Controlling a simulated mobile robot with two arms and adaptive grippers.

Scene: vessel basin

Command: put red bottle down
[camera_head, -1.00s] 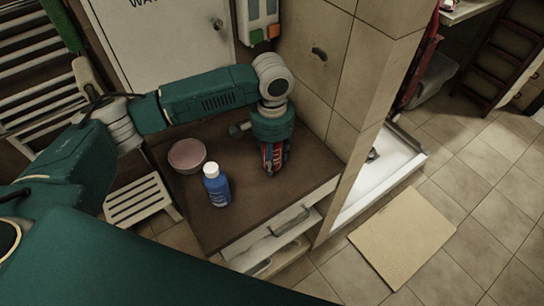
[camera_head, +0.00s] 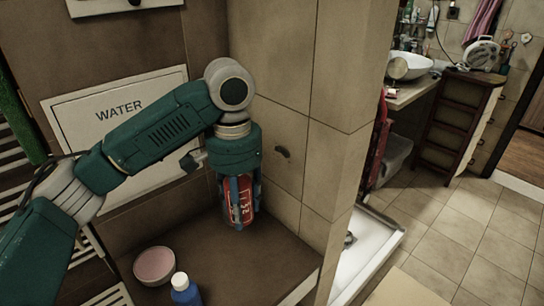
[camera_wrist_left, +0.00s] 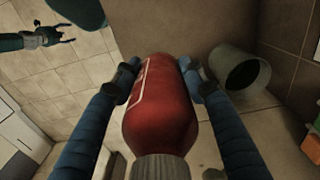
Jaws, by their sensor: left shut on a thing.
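The red bottle (camera_head: 238,200) is upright between the fingers of my left gripper (camera_head: 240,205), over the back of the brown counter (camera_head: 205,245) near the tiled wall. In the left wrist view the red bottle (camera_wrist_left: 162,105) lies between two blue fingers that press on its sides, with its grey ribbed cap toward the camera. Whether its base touches the counter I cannot tell. My right gripper (camera_wrist_left: 62,32) shows small at the upper left of the wrist view, fingers spread and empty.
A pink-topped bowl (camera_head: 154,264) and a blue bottle with a white cap (camera_head: 184,290) stand on the counter, left of the red bottle. The tiled wall (camera_head: 285,120) rises close on the right. A grey cylindrical container (camera_wrist_left: 240,72) shows in the wrist view.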

